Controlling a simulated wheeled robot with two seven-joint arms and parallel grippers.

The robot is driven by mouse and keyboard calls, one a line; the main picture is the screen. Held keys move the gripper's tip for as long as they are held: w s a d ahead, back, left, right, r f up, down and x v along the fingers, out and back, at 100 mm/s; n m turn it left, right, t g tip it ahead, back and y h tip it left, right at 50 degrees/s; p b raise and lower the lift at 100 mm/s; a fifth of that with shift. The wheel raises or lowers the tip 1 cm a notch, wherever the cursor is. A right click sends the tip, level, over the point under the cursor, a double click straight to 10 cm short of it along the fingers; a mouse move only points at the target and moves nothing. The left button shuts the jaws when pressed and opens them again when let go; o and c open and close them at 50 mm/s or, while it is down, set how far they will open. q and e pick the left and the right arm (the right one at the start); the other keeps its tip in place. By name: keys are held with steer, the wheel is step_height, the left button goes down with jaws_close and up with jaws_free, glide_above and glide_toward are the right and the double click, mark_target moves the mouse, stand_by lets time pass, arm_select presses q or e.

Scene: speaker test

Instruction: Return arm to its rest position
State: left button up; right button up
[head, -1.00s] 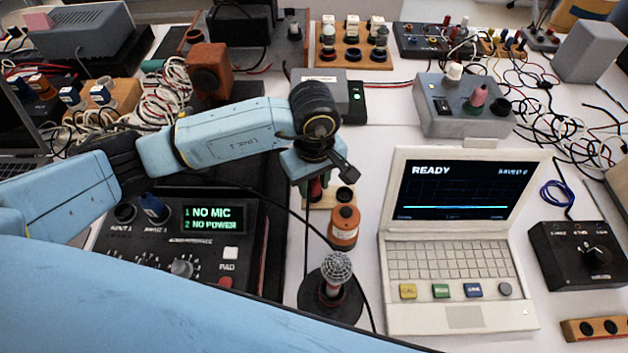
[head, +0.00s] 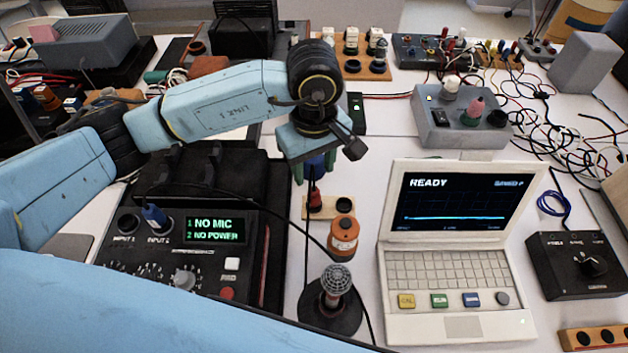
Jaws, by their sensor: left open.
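My left arm reaches in from the left, and its gripper (head: 322,152) hangs above the table, left of the laptop. Its jaws are open, seen from above and behind; the wrist hides much of them. Blue and green parts show just below it, and I cannot tell exactly what they belong to. A wooden block (head: 344,207) with a red plug (head: 315,201) stands below the gripper, apart from it. My right gripper is not in view.
A microphone (head: 335,282) stands upright on a dark round base, near an orange cylinder (head: 343,238). The audio box (head: 255,232) reads "NO MIC" and "NO POWER". The laptop (head: 460,270) reads "READY". Loose cables (head: 540,125) lie at the right.

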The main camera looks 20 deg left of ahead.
arm_select(q)
steer(key=shift+r, duration=2.15)
